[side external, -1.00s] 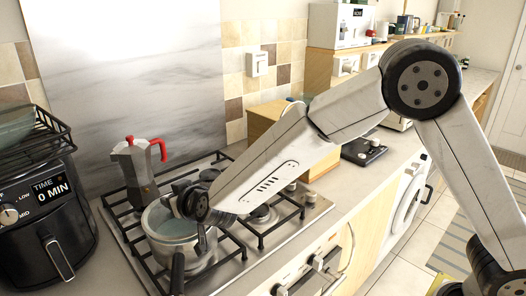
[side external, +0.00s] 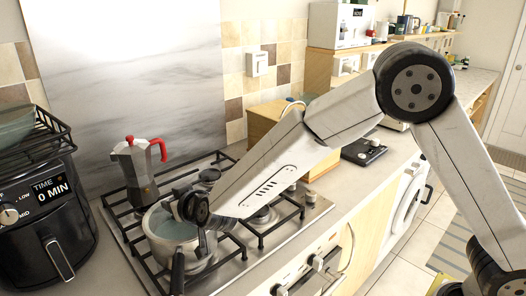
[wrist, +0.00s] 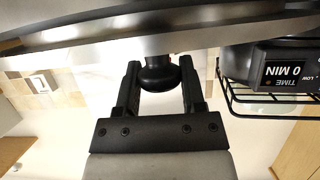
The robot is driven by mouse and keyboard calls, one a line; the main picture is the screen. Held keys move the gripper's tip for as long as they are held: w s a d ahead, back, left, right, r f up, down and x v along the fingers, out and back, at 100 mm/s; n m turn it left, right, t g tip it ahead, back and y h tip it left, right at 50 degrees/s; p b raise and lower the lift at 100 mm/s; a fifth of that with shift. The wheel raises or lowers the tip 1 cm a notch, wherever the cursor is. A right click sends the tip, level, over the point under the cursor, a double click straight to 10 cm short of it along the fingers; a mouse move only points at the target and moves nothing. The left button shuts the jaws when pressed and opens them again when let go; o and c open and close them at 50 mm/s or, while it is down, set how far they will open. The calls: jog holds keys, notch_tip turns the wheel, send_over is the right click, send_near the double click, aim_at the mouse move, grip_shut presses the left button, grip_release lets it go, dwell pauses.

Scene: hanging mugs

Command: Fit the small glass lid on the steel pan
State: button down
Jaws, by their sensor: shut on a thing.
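The steel pan (side external: 186,256) stands on the hob's front left part, with its black handle (side external: 178,272) towards the camera. In the wrist view, my gripper (wrist: 160,70) is shut on the black knob (wrist: 160,80) of the small glass lid, one finger on each side. The lid's pale metal rim (wrist: 225,38) crosses the top of that view. In the side view, a pale bluish glassy surface (side external: 172,227) shows at the pan's mouth, partly behind my wrist.
A moka pot (side external: 137,170) with a red handle stands just behind the pan. A black air fryer (side external: 40,215) with a wire rack (side external: 42,140) on top is at the left. Black grates (side external: 262,232) cover the hob. A wooden box (side external: 268,125) stands beyond the hob.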

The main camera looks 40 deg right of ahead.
aim_at(196, 232)
jog(key=shift+f, duration=0.2)
grip_release()
dwell(0.4)
jog(key=shift+s, duration=0.1)
jog(key=shift+v, duration=3.85)
jog(key=shift+d+f, duration=0.15)
jog(key=shift+d, duration=0.25)
jog(key=s+d+f+g, duration=0.4)
jog(key=s+d+g, duration=0.1)
jog(key=s+d, duration=0.4)
jog(key=s+d+f+g, duration=0.4)
jog(key=s+d, duration=0.6)
jog(key=d, duration=0.3)
jog(key=shift+d+f+g, duration=0.15)
jog(key=shift+f+g, duration=0.2)
jog(key=shift+g, duration=0.55)
